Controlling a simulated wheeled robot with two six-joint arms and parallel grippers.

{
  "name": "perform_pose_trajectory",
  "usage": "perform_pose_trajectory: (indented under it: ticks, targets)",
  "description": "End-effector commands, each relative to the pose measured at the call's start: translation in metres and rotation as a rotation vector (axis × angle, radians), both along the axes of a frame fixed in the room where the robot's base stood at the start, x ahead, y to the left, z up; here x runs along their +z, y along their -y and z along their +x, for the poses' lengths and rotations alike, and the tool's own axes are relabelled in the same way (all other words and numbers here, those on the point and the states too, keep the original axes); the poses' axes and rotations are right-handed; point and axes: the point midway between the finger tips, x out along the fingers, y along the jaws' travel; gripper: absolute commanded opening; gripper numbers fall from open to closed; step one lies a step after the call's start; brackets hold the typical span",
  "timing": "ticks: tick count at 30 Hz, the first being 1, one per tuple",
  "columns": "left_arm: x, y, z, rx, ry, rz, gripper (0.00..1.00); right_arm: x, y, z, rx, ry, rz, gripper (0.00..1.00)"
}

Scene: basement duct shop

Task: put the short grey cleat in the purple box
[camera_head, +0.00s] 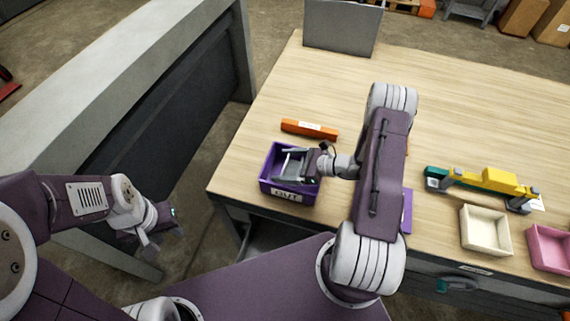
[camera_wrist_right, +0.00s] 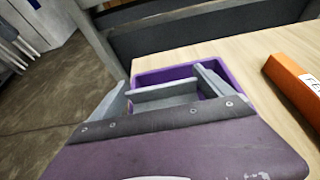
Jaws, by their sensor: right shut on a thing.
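The purple box (camera_head: 268,186) stands near the table's left front edge, with a white label on its front. My right gripper (camera_head: 291,163) is over the box's opening, shut on the short grey cleat. In the right wrist view the cleat (camera_wrist_right: 163,94) lies crosswise between the two fingers, with the purple box (camera_wrist_right: 150,76) behind and below it. I cannot tell whether the cleat touches the box. My left gripper (camera_head: 161,238) is empty and open, off the table to the left.
An orange labelled bar (camera_head: 310,130) lies behind the box. At the right are a cream tray (camera_head: 485,231), a pink tray (camera_head: 550,248) and a yellow piece (camera_head: 490,180) among teal and grey parts. A grey panel (camera_head: 342,27) stands at the back. My right arm hides part of the table.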

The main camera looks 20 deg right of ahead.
Motion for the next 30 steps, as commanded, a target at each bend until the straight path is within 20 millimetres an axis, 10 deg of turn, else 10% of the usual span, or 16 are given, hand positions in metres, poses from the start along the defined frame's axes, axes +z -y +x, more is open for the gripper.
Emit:
perform_pose_trajectory:
  ticks: [11,12,22,30]
  targets:
    - [-0.007,0.000,0.000,0.000,0.000,0.000,0.36,-0.007,0.000,0.000,0.000,0.001,-0.001,0.51]
    - [-0.005,0.000,0.000,0.000,0.000,0.000,0.36,-0.005,0.000,0.000,0.000,0.001,-0.001,1.00]
    - [0.005,0.000,0.000,0.000,0.000,0.000,0.36,0.006,0.000,0.000,0.000,0.001,-0.001,1.00]
    - [-0.009,0.000,0.000,0.000,0.000,0.000,0.36,0.025,0.051,-0.036,-0.007,0.003,-0.004,1.00]
